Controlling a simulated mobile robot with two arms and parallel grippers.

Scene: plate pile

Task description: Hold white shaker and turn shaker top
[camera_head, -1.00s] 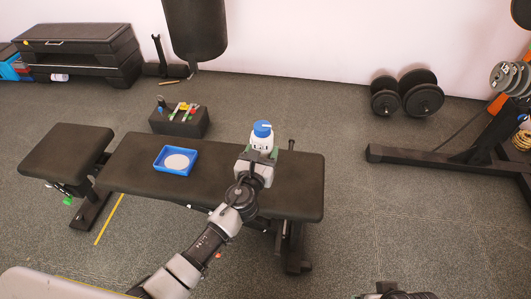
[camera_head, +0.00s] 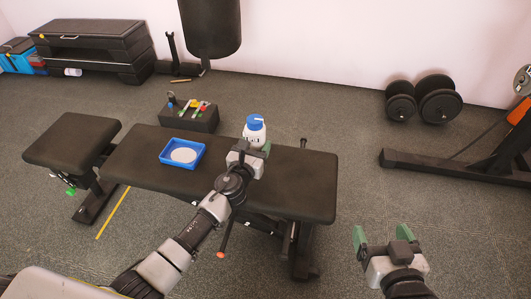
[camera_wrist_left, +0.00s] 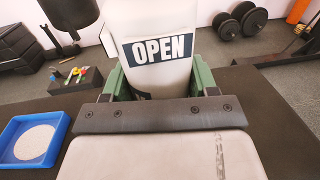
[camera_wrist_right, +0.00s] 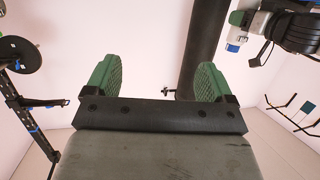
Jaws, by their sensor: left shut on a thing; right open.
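My left gripper (camera_head: 248,150) is shut on the shaker's body from the front. In the left wrist view the white shaker (camera_wrist_left: 157,42) with an "OPEN" label is between the green fingers of my left gripper (camera_wrist_left: 160,80); its top is out of that view. My right gripper (camera_head: 385,240) is open and empty, low at the right, well apart from the shaker. The right wrist view shows its spread green fingers with nothing between them.
The black bench (camera_head: 302,180) carries a blue tray (camera_head: 166,158) with a white disc (camera_head: 184,155), left of the shaker. A black box (camera_head: 208,124) with several small coloured things stands behind the bench. Dumbbells (camera_head: 438,107) lie at the back right.

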